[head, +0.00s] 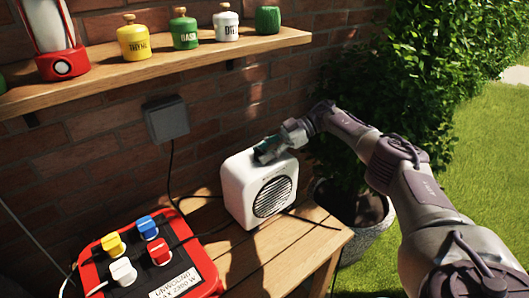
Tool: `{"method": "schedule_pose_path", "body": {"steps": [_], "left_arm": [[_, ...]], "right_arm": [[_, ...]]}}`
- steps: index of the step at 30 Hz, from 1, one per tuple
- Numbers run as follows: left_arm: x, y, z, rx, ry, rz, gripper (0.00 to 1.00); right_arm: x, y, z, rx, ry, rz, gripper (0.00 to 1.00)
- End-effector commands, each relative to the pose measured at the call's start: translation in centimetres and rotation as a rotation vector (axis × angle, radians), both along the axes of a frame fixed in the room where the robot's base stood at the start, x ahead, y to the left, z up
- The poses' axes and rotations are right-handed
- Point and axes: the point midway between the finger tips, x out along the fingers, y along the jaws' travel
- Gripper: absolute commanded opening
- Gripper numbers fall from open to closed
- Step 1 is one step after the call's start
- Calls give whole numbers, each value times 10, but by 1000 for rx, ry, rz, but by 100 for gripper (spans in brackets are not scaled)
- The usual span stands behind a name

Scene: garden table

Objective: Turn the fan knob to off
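The white fan (236,197) stands upright on the wooden table, its round dark grille (272,196) facing front right. My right arm comes in from the right, and its gripper (266,153) is at the top of the fan, over or touching its upper face. The gripper covers the spot where a knob might be, so I cannot see the knob or its setting. The fingers are small and dark here, and I cannot tell whether they are open or shut. My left gripper is not in view.
A red power box (205,268) with several coloured plugs lies left of the fan. A cable runs to the grey wall box (167,120). A shelf (150,72) with jars and a red lantern (62,62) hangs above. A potted bush (352,235) stands right.

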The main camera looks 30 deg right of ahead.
Motion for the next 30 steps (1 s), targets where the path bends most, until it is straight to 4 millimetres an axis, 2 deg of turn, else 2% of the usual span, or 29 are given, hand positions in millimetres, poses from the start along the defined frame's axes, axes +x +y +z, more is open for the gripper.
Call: {"method": "schedule_pose_path", "body": {"steps": [1, 3, 14, 17, 25, 30], "left_arm": [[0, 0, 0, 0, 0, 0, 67], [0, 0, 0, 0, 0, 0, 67], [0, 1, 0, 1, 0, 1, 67], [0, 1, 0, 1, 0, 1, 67], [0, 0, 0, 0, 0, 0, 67], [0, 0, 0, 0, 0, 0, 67]], "right_arm": [[0, 0, 0, 0, 0, -1, 53], [0, 0, 0, 0, 0, -1, 65], [0, 0, 4, 1, -2, -1, 65], [1, 0, 16, 0, -4, -1, 65], [0, 0, 69, 1, -5, 0, 65], [0, 0, 91, 0, -3, -1, 65]]}}
